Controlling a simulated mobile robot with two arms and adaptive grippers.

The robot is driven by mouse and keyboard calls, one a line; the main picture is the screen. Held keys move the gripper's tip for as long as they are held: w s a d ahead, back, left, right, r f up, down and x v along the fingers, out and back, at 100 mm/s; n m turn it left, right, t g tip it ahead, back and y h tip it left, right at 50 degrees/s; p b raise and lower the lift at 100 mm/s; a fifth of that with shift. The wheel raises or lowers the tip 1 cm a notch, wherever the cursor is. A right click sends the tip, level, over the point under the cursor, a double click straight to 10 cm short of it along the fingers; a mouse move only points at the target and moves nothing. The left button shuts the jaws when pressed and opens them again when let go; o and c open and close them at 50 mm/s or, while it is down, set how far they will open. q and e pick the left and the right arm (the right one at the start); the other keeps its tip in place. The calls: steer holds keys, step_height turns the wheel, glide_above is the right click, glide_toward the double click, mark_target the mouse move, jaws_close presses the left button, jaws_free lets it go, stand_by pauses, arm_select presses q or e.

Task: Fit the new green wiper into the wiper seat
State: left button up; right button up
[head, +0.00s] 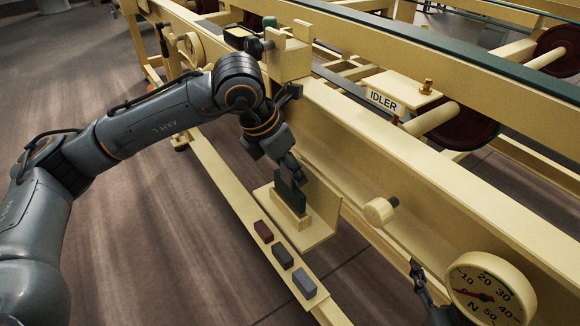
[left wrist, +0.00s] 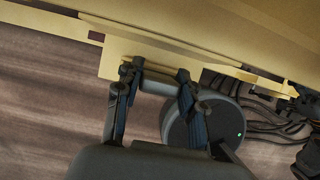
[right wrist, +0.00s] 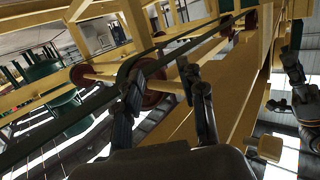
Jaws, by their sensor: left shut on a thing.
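The dark green wiper (head: 291,192) is a flat upright block in the head view. My left gripper (head: 289,168) is above it and shut on its upper part. The wiper's lower edge meets the cream wiper seat (head: 290,217), a narrow block on an angled cream bracket (head: 322,226). I cannot tell whether the wiper is inside the seat's slot or only resting on it. In the left wrist view the left fingers (left wrist: 160,95) show against the cream bracket, and the wiper is not clear there. My right gripper (right wrist: 165,95) is open and empty in the right wrist view.
On the front rail lie a dark red block (head: 263,231), a dark block (head: 282,256) and a grey block (head: 304,283). A round dial gauge (head: 490,292) and a cream knob (head: 379,211) stand right of the bracket. The long cream beam runs behind it, with an IDLER sign (head: 384,102).

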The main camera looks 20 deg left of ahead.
arm_select(q)
steer(key=shift+f+b, duration=0.7)
steer(key=shift+f, duration=0.15)
arm_select(e)
steer(key=shift+w+a+r+t+y, duration=0.15)
steer(key=shift+r+t, duration=0.35)
steer(key=shift+r, duration=0.1)
steer(key=shift+w+a+r+t+y, duration=0.1)
steer(key=shift+w+r+t+y, duration=0.1)
steer(key=shift+r+t, duration=0.35)
steer(key=shift+w+a+r+t+y, duration=0.15)
steer(key=shift+r+t, duration=0.3)
steer(key=shift+r, duration=0.15)
